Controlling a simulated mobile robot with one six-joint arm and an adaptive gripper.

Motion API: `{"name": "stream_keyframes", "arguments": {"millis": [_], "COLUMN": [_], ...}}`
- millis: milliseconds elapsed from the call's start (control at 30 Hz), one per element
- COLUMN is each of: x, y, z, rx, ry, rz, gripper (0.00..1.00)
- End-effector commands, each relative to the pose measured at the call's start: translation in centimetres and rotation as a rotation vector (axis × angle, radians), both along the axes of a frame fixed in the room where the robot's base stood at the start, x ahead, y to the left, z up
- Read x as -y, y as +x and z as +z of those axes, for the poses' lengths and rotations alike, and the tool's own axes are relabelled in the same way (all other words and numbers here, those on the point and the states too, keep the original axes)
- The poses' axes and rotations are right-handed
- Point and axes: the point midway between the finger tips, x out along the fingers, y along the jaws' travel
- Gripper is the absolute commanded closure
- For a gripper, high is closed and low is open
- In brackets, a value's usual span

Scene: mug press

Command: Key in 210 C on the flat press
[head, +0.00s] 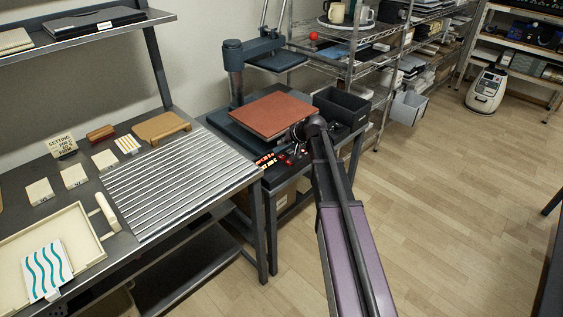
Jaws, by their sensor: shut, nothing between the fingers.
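The flat press (272,115) stands on a dark stand right of the slatted bench, with a flat reddish-brown platen. Its lit display (267,161) shows small orange and red characters at the front edge; the digits are too small to read surely. My gripper (289,156) is at the press front, just right of the display, small and partly hidden by my arm's wrist. It is shut and holds nothing. I cannot tell whether it touches a key; the keys are not clear. A card headed SETTING (62,145) stands at the back of the left bench.
A dark open bin (342,105) sits right of the platen. The bench holds a slatted rack (180,180), a pale tray (20,290) and several tiles. Open wooden floor (450,200) lies to the right.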

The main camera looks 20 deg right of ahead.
Motion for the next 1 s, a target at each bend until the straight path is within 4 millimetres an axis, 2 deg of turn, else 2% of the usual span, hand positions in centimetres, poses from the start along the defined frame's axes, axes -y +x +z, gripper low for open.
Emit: {"name": "stream_keyframes", "arguments": {"millis": [33,100,400,1000], "x": [0.0,0.0,0.0,0.0], "y": [0.0,0.0,0.0,0.0], "z": [-0.9,-1.5,-3.2,-3.6], "rx": [0.0,0.0,0.0,0.0], "ry": [0.0,0.0,0.0,0.0], "rz": [0.0,0.0,0.0,0.0], "gripper": [1.0,1.0,1.0,1.0]}}
